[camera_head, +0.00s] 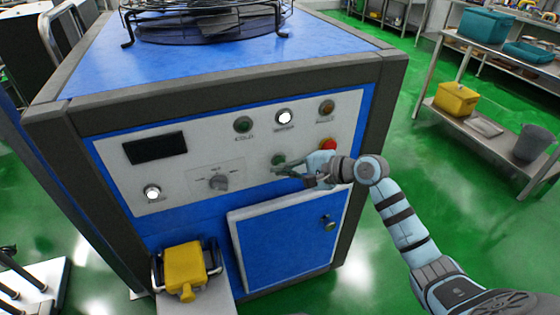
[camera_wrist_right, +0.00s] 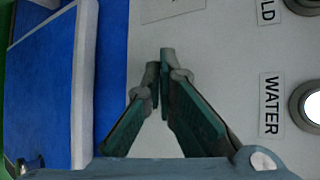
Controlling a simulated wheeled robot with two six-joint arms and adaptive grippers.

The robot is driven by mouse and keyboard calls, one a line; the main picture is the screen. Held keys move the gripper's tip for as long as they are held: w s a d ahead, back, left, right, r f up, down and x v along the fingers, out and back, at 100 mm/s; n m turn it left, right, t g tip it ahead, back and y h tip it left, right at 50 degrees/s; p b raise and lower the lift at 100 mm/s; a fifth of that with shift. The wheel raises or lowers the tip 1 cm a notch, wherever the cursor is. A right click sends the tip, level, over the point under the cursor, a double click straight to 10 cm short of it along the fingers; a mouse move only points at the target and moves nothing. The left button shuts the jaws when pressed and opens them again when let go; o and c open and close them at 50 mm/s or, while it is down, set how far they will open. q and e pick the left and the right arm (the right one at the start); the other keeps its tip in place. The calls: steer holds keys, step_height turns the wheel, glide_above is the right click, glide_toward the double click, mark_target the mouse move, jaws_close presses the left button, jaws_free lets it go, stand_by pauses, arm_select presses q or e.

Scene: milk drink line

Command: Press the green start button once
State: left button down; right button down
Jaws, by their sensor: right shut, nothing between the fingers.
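A green button (camera_head: 278,160) sits in the lower row of the white control panel (camera_head: 215,160), right of centre. I cannot read its label in the head view. My right gripper (camera_head: 279,170) is shut and empty, with its fingertips close to this button and overlapping its lower edge in the picture. I cannot tell whether they touch. In the right wrist view the closed fingertips (camera_wrist_right: 160,62) point at the white panel, and the green button does not show there. My left gripper is not in view.
Another dark green button (camera_head: 243,125), a lit white button (camera_head: 284,117) and an amber button (camera_head: 327,107) are above. A red button (camera_head: 328,144) is close to my right gripper. A knob (camera_head: 219,182) is left; a blue door (camera_head: 288,243) is below.

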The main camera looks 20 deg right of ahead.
steer(key=shift+w, duration=0.5)
stand_by(0.7)
steer(key=shift+s+p, duration=0.9)
steer(key=shift+p, duration=0.1)
steer(key=s+p, duration=0.4)
steer(key=s, duration=0.1)
steer(key=shift+a, duration=0.15)
